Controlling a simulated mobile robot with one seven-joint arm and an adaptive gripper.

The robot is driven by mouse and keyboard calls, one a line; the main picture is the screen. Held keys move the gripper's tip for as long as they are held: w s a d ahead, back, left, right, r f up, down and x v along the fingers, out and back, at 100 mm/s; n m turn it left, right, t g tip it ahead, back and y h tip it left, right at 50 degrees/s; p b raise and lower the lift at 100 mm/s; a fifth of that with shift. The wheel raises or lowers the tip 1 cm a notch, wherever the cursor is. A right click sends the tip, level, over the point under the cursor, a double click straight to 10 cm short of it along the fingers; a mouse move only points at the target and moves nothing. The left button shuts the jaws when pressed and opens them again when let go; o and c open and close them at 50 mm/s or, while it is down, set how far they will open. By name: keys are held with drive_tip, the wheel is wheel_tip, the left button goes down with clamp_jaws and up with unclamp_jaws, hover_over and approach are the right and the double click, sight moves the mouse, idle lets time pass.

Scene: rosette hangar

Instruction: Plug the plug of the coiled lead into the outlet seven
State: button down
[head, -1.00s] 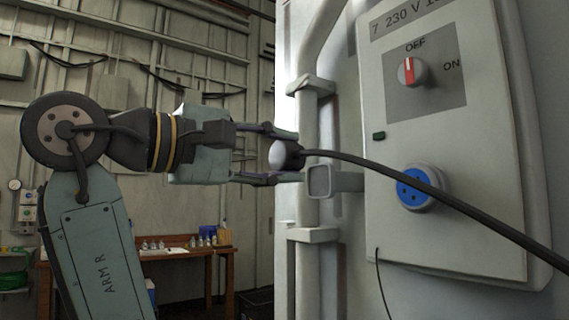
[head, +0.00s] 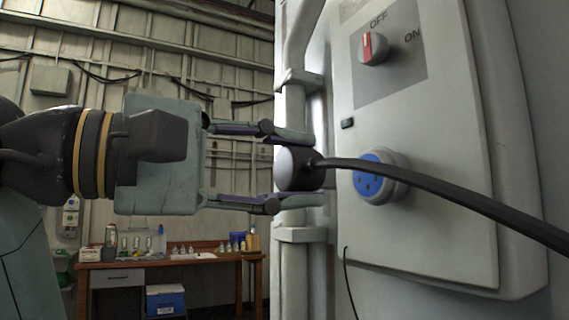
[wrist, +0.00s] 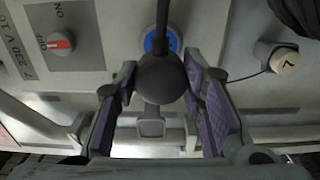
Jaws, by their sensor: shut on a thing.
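My gripper (head: 305,168) is shut on the plug (head: 290,168), a dark, rounded body with a pale end facing left. The black lead (head: 440,187) leaves the plug's right side and crosses the picture to the right edge, passing in front of outlet seven (head: 368,178). This outlet is a blue round socket in a grey collar on the panel marked 7. In the wrist view the plug (wrist: 162,80) sits between the purple finger pads, and the blue outlet (wrist: 149,42) shows partly behind the lead. The plug is apart from the outlet; its contact end is not clear.
A rotary switch (head: 373,47) above the outlet points to OFF. A vertical pipe (head: 292,110) with brackets runs close behind my fingers. A wooden workbench (head: 190,262) stands far behind.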

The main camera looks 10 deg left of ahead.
sight(367, 175)
drive_tip(key=shift+x, duration=2.85)
drive_tip(key=shift+w+d+b, duration=0.35)
drive_tip(key=shift+d, duration=0.2)
drive_tip(key=c, duration=1)
unclamp_jaws()
drive_tip(key=shift+o, duration=0.2)
drive_tip(key=shift+a, duration=0.1)
